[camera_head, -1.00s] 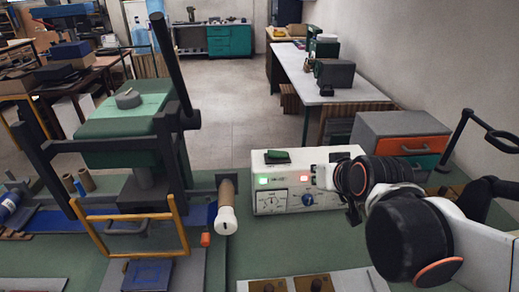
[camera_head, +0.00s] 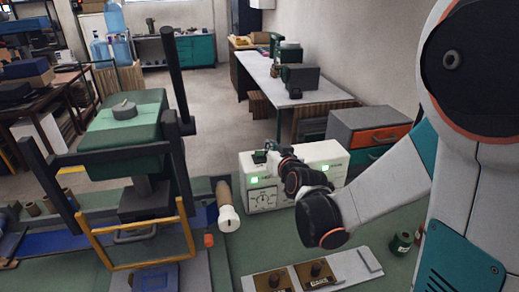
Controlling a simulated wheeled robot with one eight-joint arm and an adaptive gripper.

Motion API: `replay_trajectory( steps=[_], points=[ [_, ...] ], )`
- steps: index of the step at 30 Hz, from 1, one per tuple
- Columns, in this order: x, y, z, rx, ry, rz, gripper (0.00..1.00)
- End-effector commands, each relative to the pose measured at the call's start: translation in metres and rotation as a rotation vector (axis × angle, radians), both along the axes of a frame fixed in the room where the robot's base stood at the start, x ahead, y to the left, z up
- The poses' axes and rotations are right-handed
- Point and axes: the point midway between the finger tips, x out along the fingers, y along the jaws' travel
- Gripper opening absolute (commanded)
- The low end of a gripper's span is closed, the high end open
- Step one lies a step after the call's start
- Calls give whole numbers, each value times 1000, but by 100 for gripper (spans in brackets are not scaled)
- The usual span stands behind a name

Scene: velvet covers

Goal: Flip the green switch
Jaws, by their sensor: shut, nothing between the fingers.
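A white control box (camera_head: 328,160) stands on the green bench, with a dial and two lit green patches on its front. A small dark green piece (camera_head: 259,156), which looks like the switch, sits on top of the box at its left. The left lit patch (camera_head: 240,181) is at the front's left edge. My gripper (camera_head: 271,148) is small in view and shut, with nothing seen in it. It is at the top of the box, close to the right of the green piece; I cannot tell whether they touch. My arm hides part of the box's front.
A green press with dark posts (camera_head: 172,75) and a yellow frame (camera_head: 190,232) stands to the left. A white-ended roller (camera_head: 228,218) is near the box. A panel with knobs (camera_head: 340,272) lies in front, and a small green can (camera_head: 401,243) is at the right.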

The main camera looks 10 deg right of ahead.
Motion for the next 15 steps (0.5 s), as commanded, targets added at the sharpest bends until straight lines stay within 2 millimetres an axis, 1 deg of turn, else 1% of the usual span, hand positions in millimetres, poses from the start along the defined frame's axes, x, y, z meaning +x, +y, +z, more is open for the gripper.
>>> replay_trajectory(
  steps=[5,15],
  points=[
    [28,1,-9,-2,1,1,0],
    [92,4,-25,-1,1,1,0]
  ],
)
